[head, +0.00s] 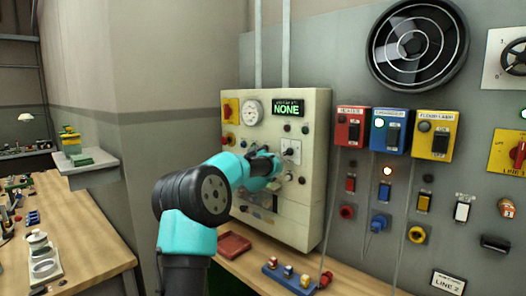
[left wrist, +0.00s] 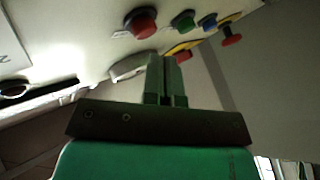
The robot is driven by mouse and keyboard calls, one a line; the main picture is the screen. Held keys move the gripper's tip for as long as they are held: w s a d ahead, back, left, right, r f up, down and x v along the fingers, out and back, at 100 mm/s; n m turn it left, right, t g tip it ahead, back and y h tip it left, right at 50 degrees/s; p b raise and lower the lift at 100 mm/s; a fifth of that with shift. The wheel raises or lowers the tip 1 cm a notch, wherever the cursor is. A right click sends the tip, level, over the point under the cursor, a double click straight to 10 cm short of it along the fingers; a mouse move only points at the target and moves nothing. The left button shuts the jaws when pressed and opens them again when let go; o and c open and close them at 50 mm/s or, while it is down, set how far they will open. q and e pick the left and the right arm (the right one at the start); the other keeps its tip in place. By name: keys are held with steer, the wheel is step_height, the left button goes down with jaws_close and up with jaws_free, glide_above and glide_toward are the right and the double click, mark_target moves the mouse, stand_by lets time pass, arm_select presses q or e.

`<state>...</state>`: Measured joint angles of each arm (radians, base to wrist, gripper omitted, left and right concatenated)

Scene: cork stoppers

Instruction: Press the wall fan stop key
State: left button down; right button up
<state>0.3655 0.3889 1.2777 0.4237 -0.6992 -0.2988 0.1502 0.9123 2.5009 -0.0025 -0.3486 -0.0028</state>
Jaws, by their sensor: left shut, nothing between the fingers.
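The wall fan (head: 418,45) is a black round fan high on the grey wall. A cream control panel (head: 318,125) with a green display reading NONE (head: 289,108) hangs to its lower left. Small keys and knobs dot the panel; I cannot tell which is the fan stop key. My left gripper (head: 287,177) is at the panel's front, partly hidden by my own wrist. In the left wrist view its fingers (left wrist: 165,75) are shut and empty, with a red button (left wrist: 141,22), a green button (left wrist: 183,21) and a blue button (left wrist: 208,21) beyond. Contact cannot be told.
Red (head: 350,127), blue (head: 391,131) and yellow (head: 436,136) switch boxes line the wall to the right, with small switches below. A wooden bench below holds a red tray (head: 234,245) and a blue block with knobs (head: 288,277). A small shelf (head: 86,160) stands left.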

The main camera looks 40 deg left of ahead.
arm_select(q)
steer(key=shift+s+d, duration=0.1)
steer(key=shift+s, duration=2.4)
